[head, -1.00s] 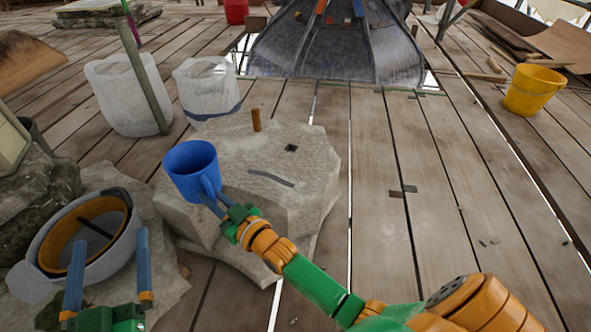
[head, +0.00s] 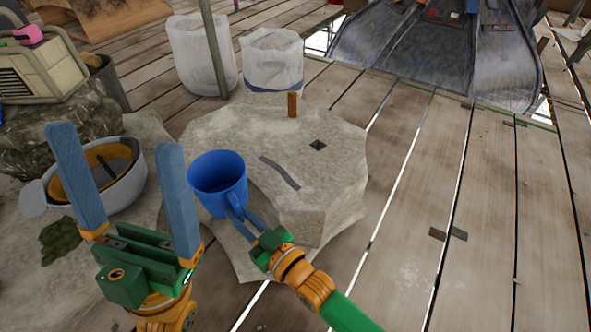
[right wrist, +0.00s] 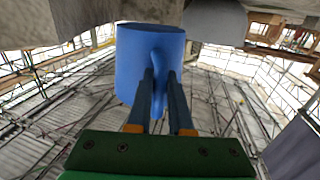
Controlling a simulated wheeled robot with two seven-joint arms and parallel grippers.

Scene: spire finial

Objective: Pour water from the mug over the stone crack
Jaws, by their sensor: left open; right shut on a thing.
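The blue mug (head: 218,186) is upright at the left front edge of the stone block (head: 330,165). My right gripper (head: 245,222) is shut on its handle. In the right wrist view the mug (right wrist: 135,65) sits beyond the gripper (right wrist: 162,80), with the fingers on the handle. The inside of the mug is dark, and I cannot tell the water in it. The crack (head: 279,172) is a dark line on the block's top, right of the mug. My left gripper (head: 122,160) is open and empty, its fingers pointing up, left of the mug.
A grey bowl-like helmet (head: 132,200) with an orange lining lies behind my left gripper. A wooden peg (head: 292,104) and a dark square hole (head: 318,145) are on the block. Two white bags (head: 272,60) stand behind it.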

